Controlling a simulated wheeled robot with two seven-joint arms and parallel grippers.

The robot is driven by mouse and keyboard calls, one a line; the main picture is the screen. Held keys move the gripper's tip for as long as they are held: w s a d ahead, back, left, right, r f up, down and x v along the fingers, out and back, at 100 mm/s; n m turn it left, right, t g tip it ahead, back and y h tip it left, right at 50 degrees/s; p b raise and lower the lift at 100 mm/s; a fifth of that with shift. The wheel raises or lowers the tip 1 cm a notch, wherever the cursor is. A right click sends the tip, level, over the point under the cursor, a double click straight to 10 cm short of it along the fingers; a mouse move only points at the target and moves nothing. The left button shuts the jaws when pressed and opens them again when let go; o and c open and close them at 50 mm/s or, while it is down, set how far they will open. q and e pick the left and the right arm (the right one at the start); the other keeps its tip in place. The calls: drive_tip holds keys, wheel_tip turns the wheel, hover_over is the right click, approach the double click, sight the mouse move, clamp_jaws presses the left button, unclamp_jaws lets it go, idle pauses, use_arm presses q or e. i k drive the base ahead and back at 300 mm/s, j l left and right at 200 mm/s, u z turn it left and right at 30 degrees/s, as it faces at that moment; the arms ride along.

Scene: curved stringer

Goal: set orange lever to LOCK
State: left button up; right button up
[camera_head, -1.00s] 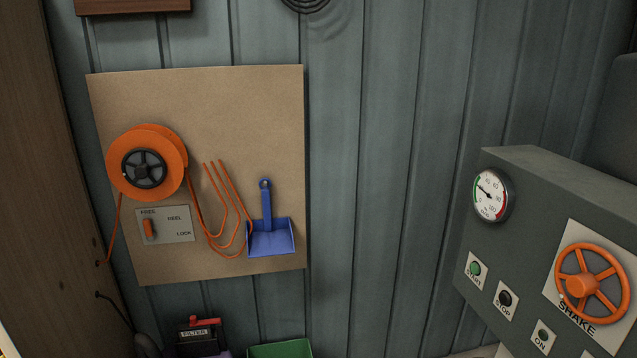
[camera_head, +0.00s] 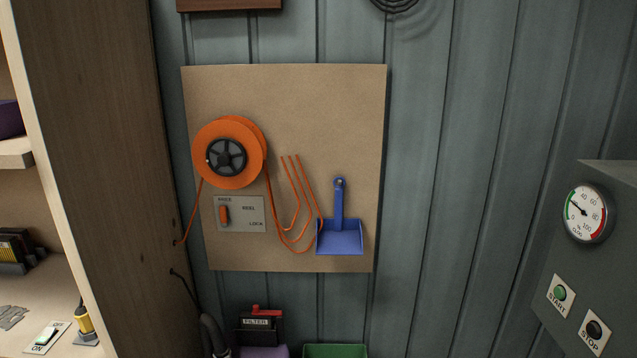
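The orange lever (camera_head: 224,215) is a short upright handle on a small grey plate (camera_head: 250,228). It sits at the left of the plate, just below the upper-left label, which read FREE in the earlier frame. The word REEL is at the plate's middle and LOCK (camera_head: 256,224) is at its lower right. The plate is fixed to a brown board below the orange reel (camera_head: 230,152). Neither of my grippers shows in the head view.
The brown board (camera_head: 330,110) hangs on a grey corrugated wall. A blue dustpan (camera_head: 340,238) and loops of orange cord hang on it. A wooden cabinet side (camera_head: 100,130) stands left, a grey control box (camera_head: 610,210) right. A FILTER box (camera_head: 258,325) and green bin (camera_head: 335,351) are below.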

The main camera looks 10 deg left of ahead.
sight(225, 222)
drive_tip(key=u, duration=1.5)
drive_tip(key=i+l, duration=0.1)
drive_tip(key=i, duration=0.25)
drive_tip(key=i+l, duration=0.15)
drive_tip(key=i, duration=0.15)
